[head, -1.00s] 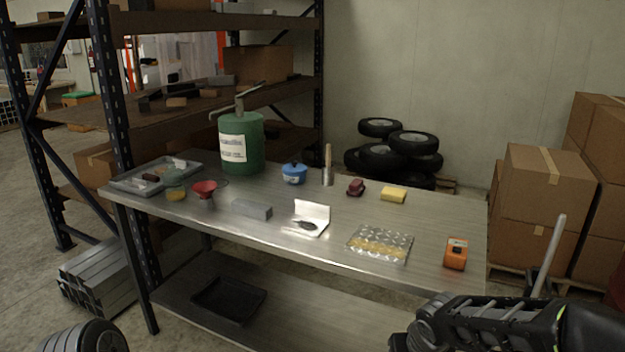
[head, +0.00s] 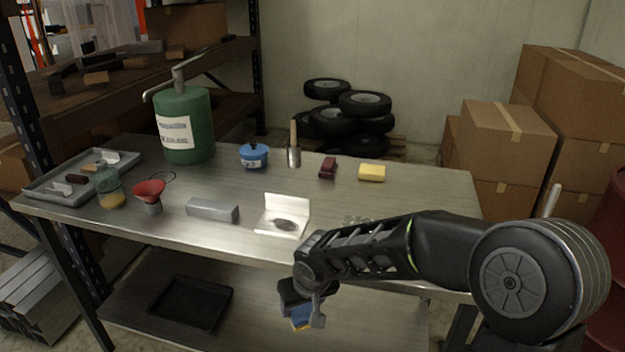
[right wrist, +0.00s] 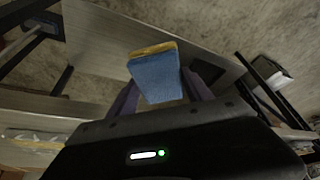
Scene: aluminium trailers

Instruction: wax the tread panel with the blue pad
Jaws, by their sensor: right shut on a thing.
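My right gripper (head: 303,306) is shut on the blue pad (head: 301,318), in front of the table's front edge and below its top. In the right wrist view the blue pad (right wrist: 157,80) shows a blue body with a yellow strip along one end, between the fingers of the right gripper (right wrist: 165,92). The tread panel (head: 357,219) lies on the table; my right arm hides nearly all of it in the head view. A patterned strip at the lower left of the right wrist view may be the panel. My left gripper is out of view.
Cardboard boxes (head: 500,150) stand at the right.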

